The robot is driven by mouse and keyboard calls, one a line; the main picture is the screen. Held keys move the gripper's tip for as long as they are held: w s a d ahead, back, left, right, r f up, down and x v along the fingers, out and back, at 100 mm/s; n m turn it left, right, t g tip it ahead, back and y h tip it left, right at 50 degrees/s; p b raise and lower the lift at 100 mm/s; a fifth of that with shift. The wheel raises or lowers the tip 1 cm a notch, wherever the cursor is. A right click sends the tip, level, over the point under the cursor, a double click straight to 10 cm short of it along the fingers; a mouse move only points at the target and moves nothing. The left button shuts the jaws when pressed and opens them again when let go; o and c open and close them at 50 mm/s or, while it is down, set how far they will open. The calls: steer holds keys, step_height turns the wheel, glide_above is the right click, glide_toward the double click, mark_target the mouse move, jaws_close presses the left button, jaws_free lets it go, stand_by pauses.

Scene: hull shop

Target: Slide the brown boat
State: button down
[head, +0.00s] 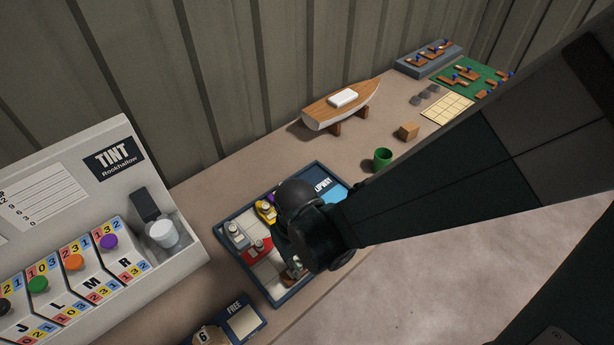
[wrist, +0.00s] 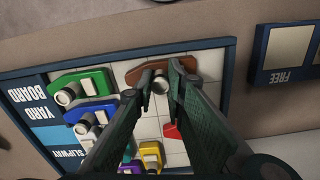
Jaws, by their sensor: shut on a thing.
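The brown boat (wrist: 135,74) lies at the upper edge of the yard board's pale grid in the wrist view, close to the dark blue rim. A pale round post stands on it. My gripper (wrist: 161,76) is shut on the brown boat, with a fingertip on each side of the post. In the head view my gripper (head: 300,250) is over the yard board (head: 243,275) and hides much of it; only a bit of brown shows below it. The light blue slipway (wrist: 55,135) is at the board's left side in the wrist view.
On the board are a green boat (wrist: 78,87), a blue boat (wrist: 88,112), a yellow boat (wrist: 151,158) and a red boat (wrist: 171,131). A FREE tray (head: 243,321), the Tint machine (head: 120,180), a green cup (head: 382,159) and a model boat (head: 340,104) stand around.

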mark_target(286, 279)
steer(key=shift+s+a, duration=1.75)
steer(key=c, duration=2.3)
jaws_free()
steer(key=shift+s+a, duration=0.1)
steer(key=shift+b, duration=0.3)
steer(key=shift+r, duration=0.25)
steer(key=shift+r, duration=5.8)
